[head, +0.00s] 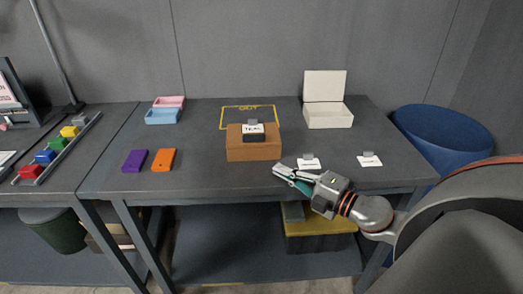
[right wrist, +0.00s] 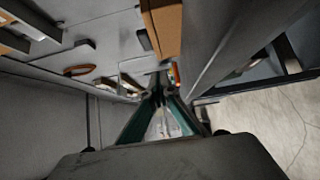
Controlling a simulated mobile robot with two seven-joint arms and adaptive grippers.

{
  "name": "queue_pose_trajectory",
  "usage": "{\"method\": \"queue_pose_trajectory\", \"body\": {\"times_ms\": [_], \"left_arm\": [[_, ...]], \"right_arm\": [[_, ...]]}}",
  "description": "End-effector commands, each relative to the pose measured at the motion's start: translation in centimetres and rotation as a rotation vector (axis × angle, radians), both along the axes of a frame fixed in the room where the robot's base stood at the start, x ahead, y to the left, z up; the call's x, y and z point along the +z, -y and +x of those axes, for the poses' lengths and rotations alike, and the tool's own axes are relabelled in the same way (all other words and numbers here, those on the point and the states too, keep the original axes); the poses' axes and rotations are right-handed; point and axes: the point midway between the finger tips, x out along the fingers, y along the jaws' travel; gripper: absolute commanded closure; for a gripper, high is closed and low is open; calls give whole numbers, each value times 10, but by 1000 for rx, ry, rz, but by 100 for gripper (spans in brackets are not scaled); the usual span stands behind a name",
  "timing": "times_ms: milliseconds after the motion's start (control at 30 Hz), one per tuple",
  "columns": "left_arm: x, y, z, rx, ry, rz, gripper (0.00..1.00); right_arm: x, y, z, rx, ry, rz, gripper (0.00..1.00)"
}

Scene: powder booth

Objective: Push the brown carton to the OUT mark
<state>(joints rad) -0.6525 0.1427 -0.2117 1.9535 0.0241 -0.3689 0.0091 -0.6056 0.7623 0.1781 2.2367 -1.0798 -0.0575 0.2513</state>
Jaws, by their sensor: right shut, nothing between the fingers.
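The brown carton (head: 254,152) stands on the grey table, with a small black block bearing a white card (head: 253,128) on top. The yellow outlined OUT mark (head: 248,108) lies just behind it; the carton hides the near edge of the mark. My right gripper (head: 277,171) is shut and empty, low over the table at the carton's front right, with a small gap to the carton as far as I can tell. In the right wrist view the carton (right wrist: 165,28) shows beyond the fingertips (right wrist: 160,95). My left gripper is not in view.
An open white box (head: 328,117) stands at the back right. White cards (head: 309,162) lie near the front right. A purple block (head: 134,160) and an orange block (head: 163,160) lie left. Pink and blue trays (head: 163,117) stand at the back left.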

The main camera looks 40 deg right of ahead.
Motion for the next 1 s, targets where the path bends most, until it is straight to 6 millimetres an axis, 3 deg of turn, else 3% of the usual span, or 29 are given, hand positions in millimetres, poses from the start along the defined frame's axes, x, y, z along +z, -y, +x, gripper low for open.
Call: {"method": "queue_pose_trajectory", "body": {"times_ms": [567, 800, 1000], "left_arm": [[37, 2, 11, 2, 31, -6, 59], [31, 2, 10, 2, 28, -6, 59], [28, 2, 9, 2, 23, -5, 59]], "right_arm": [[3, -19, 70, -2, 3, 0, 100], [0, -4, 96, -3, 1, 0, 100], [0, 0, 103, -1, 0, 0, 100]]}}
